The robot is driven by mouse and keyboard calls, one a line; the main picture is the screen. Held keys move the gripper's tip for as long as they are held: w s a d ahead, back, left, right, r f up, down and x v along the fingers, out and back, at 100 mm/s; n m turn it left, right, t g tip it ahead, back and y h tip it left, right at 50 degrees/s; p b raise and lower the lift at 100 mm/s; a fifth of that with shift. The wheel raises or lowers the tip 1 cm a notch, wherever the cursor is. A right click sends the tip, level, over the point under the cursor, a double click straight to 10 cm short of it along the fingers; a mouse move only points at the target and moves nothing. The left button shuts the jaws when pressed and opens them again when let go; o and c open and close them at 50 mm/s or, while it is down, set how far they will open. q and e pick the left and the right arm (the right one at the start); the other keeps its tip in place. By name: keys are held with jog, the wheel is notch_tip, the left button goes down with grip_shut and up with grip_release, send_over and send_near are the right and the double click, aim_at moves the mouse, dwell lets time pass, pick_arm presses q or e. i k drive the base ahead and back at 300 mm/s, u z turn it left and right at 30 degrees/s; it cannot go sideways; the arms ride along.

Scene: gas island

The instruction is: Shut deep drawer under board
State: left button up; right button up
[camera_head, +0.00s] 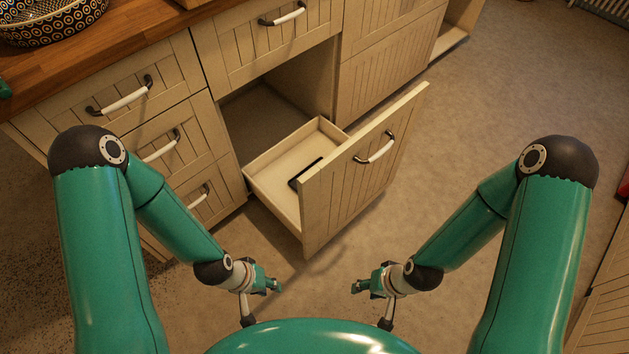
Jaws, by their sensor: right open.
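The deep drawer (352,184) is pulled far out of the cabinet under the counter. Its tall panelled front carries a white handle (374,150) with dark ends. A small dark object (306,173) lies inside, partly hidden by the drawer front. My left gripper (262,299) is low, in front of and below the drawer, touching nothing that I can see; its finger opening is too small to judge. My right gripper (372,302) is open and empty, also low in front of the drawer and apart from it.
A wooden counter (130,40) with a patterned bowl (48,18) runs along the upper left. Closed drawers (150,140) stand left of the open one. A closed drawer (265,40) is above it. The floor (470,130) to the right is clear.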

aim_at(353, 172)
jog(key=z, duration=0.85)
jog(key=k, duration=0.85)
jog(key=u, duration=1)
jog(key=i, duration=1)
